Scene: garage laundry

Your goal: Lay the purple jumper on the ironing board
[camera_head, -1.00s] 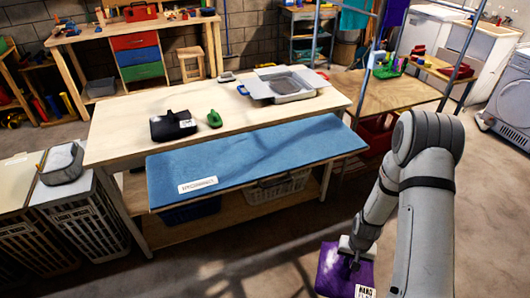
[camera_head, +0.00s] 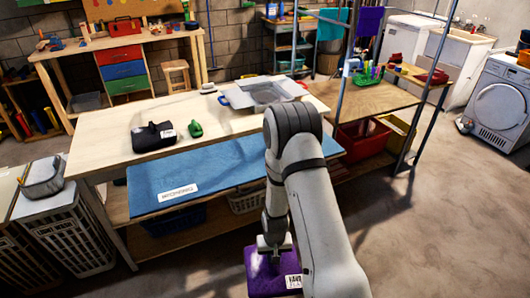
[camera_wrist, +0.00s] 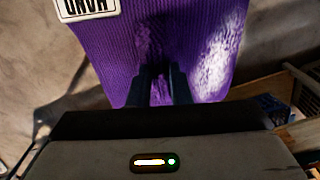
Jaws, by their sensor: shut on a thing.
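The purple jumper (camera_head: 262,282) hangs from my gripper (camera_head: 272,256) at the bottom of the head view, in front of the table and above the floor. It bears a white label with black lettering. In the wrist view the jumper (camera_wrist: 190,50) spreads beyond my gripper's dark fingers (camera_wrist: 160,85), which are shut on it. The blue ironing board (camera_head: 215,172) lies level along the table's front side, with a white label at its left end. My arm covers part of its right end. The jumper is apart from the board, nearer the camera.
On the wooden table (camera_head: 100,135) behind the board are a black item (camera_head: 153,137), a green item (camera_head: 195,129) and a grey tray (camera_head: 262,92). Laundry baskets (camera_head: 70,235) stand at left. A metal rack stands right. Floor at right is clear.

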